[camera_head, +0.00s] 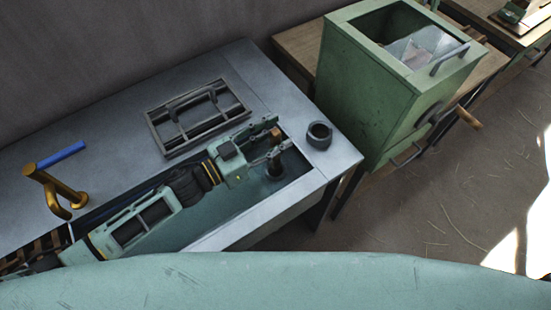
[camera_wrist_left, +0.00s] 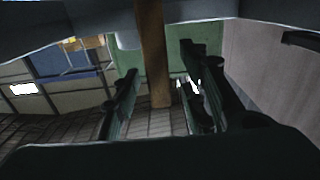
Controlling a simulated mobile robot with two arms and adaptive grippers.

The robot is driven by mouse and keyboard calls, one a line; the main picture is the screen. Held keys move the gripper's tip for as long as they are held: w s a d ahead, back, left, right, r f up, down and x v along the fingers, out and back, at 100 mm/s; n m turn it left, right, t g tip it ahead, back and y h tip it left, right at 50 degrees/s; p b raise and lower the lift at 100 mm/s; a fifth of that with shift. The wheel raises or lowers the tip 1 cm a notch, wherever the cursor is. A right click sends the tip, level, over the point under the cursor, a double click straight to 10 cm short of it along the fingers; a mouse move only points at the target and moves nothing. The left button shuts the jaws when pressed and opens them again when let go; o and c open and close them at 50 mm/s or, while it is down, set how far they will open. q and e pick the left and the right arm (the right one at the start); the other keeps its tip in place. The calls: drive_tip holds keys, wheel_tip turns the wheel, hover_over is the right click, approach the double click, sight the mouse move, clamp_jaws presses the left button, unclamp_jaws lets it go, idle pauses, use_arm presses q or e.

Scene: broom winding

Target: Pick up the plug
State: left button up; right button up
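My left gripper (camera_head: 278,134) reaches over the sink basin (camera_head: 225,213) near its right end. Its two fingers are spread, one on each side of a brown upright stick (camera_head: 275,137), which looks like the handle of the plug. A dark base below the stick (camera_head: 274,171) shows in the basin, partly covered by the fingers. In the left wrist view the stick (camera_wrist_left: 155,55) stands between the open fingers (camera_wrist_left: 160,95), with a gap visible on both sides. My right gripper is not in view.
A dark round cup-like piece (camera_head: 319,136) stands on the grey counter right of the basin. A framed rack (camera_head: 195,116) lies behind it. A brass faucet (camera_head: 58,190) and blue bar (camera_head: 62,154) are at left. A green box (camera_head: 390,95) stands at right.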

use_arm(q)
drive_tip(key=shift+w+d, duration=0.1)
drive_tip(key=shift+d, duration=0.05)
clamp_jaws()
idle(0.6)
